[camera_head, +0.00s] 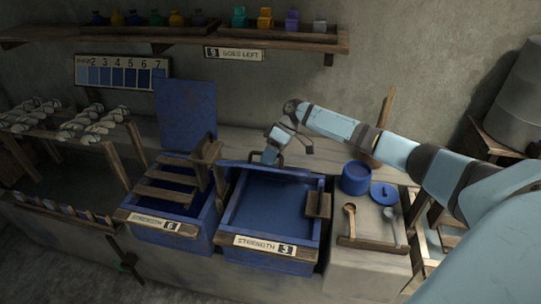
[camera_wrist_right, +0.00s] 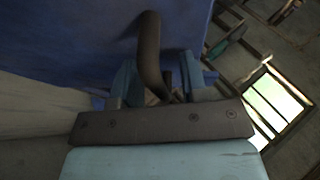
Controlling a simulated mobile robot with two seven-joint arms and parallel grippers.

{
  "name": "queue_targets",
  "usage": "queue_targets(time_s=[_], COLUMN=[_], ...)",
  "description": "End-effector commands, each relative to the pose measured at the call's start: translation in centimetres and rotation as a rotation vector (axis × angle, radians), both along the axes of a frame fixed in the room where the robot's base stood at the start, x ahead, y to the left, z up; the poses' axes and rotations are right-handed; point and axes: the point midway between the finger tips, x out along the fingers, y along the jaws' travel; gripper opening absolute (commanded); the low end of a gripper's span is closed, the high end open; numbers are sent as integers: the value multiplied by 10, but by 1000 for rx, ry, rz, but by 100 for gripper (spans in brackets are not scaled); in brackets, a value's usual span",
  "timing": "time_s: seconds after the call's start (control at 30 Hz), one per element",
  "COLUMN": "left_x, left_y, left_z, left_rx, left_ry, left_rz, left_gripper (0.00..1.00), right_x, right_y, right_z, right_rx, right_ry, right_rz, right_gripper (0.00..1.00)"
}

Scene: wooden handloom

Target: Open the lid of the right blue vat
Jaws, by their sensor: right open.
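The right blue vat (camera_head: 270,248) stands in the middle of the head view, with a "STRENGTH 3" sign on its front. A flat dark blue surface (camera_head: 275,205) fills its top; I cannot tell whether this is a lid or the contents. My right gripper (camera_head: 271,157) is at the vat's far edge, pointing down. In the right wrist view my right gripper (camera_wrist_right: 158,82) is open, with a dark curved handle (camera_wrist_right: 150,50) between its fingers, beside a blue panel (camera_wrist_right: 80,40). Whether the fingers touch the handle is unclear. My left gripper is out of view.
The left blue vat (camera_head: 165,232) has its lid (camera_head: 185,115) standing upright and a wooden rack on top. A blue pot (camera_head: 355,178) and a wooden spoon (camera_head: 350,218) are at the right. A shelf (camera_head: 170,38) runs along the wall above.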

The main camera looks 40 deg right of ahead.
Motion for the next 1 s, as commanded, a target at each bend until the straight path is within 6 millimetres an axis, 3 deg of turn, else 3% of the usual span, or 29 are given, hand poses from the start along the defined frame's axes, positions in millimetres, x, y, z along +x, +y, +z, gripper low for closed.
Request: queue_targets(time_s=[0.17,0.27,0.43,0.5,0.57,0.77,1.0], left_x=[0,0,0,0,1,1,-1], left_y=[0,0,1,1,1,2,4], left_z=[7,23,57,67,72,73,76], left_rx=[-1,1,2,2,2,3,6], left_ry=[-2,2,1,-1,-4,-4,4], left_rz=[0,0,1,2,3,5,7], left_gripper=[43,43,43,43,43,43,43], right_x=[0,-1,-8,-11,-14,-12,-2], right_y=[-3,-14,-34,-40,-42,-38,-21], right_z=[11,44,116,139,149,139,96], right_rx=[-19,-88,-256,-313,-344,-363,-362], right_ry=[-15,-67,-205,-259,-290,-310,-308], right_rz=[0,-2,-3,0,1,0,1], right_gripper=[40,40,40,40,40,40,40])
